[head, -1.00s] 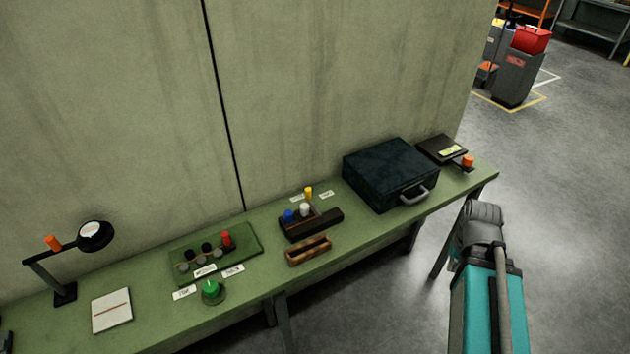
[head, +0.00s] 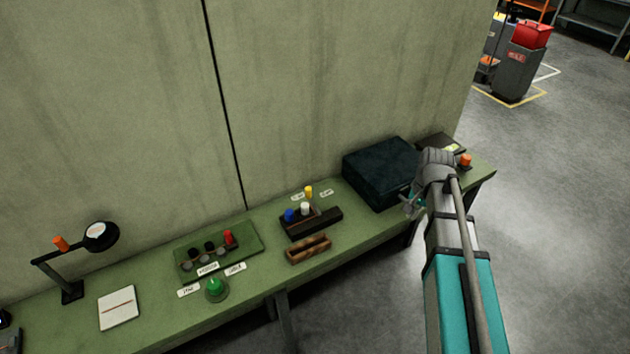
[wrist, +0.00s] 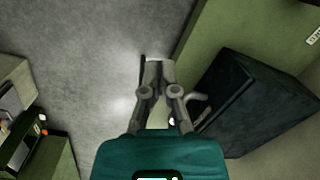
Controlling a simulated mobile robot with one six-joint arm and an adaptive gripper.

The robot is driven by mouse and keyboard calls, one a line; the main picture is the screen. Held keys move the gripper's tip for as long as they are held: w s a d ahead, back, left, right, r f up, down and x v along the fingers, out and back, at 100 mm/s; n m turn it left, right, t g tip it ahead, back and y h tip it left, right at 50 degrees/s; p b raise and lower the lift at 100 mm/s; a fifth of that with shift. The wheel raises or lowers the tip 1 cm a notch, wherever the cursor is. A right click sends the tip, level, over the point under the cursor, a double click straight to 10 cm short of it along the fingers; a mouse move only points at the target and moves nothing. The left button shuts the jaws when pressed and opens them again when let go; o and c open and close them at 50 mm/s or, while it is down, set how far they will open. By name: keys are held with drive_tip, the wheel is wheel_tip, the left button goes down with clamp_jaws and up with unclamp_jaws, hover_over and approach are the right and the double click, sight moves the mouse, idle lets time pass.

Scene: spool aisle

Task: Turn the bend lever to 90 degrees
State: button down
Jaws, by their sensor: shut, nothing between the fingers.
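No part in view is clearly marked as the bend lever. A flat dark box (head: 436,143) with a pale label and an orange knob (head: 465,160) beside it sits at the bench's far right end, partly hidden by my arm. At the left, a black post-and-arm stand (head: 70,290) carries an orange knob (head: 61,243) and a round black head. My gripper (head: 407,203) is shut and empty, in front of the dark case near its handle side. In the wrist view my gripper (wrist: 157,66) points past the bench edge, with the case on the right.
A dark case (head: 380,170) stands on the green bench (head: 345,252). Left of it are a block with coloured pegs (head: 312,222), a brown wooden tray (head: 308,248), a button panel (head: 250,243) and a green button (head: 216,288). The wall is behind; open floor lies at right.

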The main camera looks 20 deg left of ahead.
drive_tip(key=w+a+r+m+p, duration=0.1)
drive_tip(key=w+a, duration=0.2)
drive_tip(key=a, duration=0.5)
drive_tip(key=w+a+r+m+g+p, duration=0.1)
drive_tip(key=w+a, duration=0.3)
drive_tip(key=a, duration=0.5)
drive_tip(key=w+a+r+m+y+p, duration=0.1)
drive_tip(key=w+a+r+m+p, duration=0.1)
drive_tip(key=a, duration=0.7)
drive_tip(key=shift+w+a+r+m, duration=0.25)
drive_tip(key=shift+w+r+m, duration=0.35)
drive_tip(key=shift+w+r, duration=0.05)
drive_tip(key=shift+f, duration=0.15)
drive_tip(key=b+x, duration=1)
drive_tip(key=shift+s, duration=0.2)
drive_tip(key=shift+s+a+r, duration=0.25)
drive_tip(key=shift+s+a, duration=0.7)
drive_tip(key=shift+s, duration=0.15)
drive_tip(key=shift+s+a, duration=0.35)
